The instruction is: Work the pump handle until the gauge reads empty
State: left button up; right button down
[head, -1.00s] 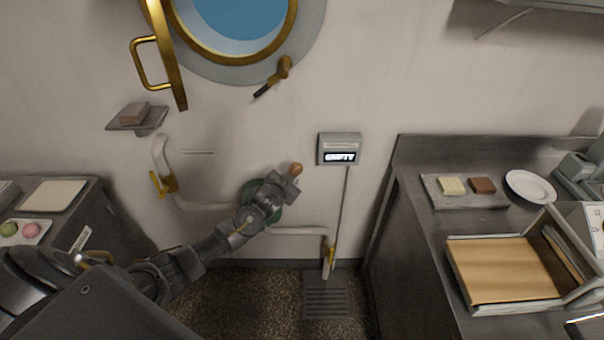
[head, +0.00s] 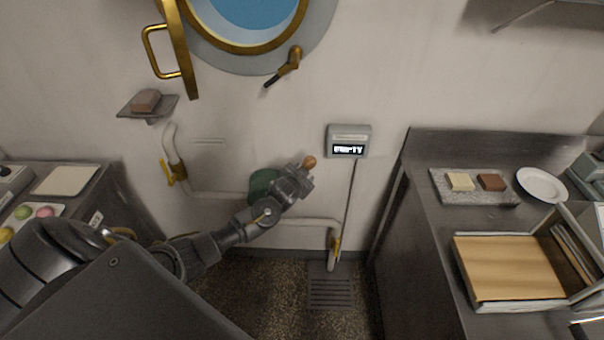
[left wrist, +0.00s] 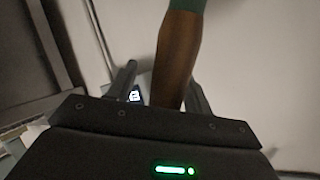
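The gauge (head: 348,149) on the wall has a lit display that reads EMPTY. The green pump body (head: 263,184) sits on the wall pipe, partly hidden behind my left arm. The pump handle's wooden end (head: 310,162) sticks out past my left gripper (head: 299,178). In the left wrist view the brown handle (left wrist: 177,60) runs between the two fingers of my left gripper (left wrist: 163,88). A gap shows between the handle and the left finger; the right finger is close beside it. The gauge's lit display (left wrist: 134,96) shows in that gap. My right gripper is not in view.
A white pipe with yellow valve levers (head: 175,172) runs along the wall to a floor drain (head: 330,288). A porthole (head: 255,65) and a soap shelf (head: 148,104) are above. A steel counter (head: 425,215) with a wooden-bottomed tray (head: 508,266) stands at right.

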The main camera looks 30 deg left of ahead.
pick_arm(q)
jog(key=shift+s, duration=0.1)
jog(key=b+v, duration=0.1)
jog(key=v, duration=0.9)
jog(key=shift+s+r, duration=0.25)
jog(key=shift+s, duration=0.1)
dwell(1.0)
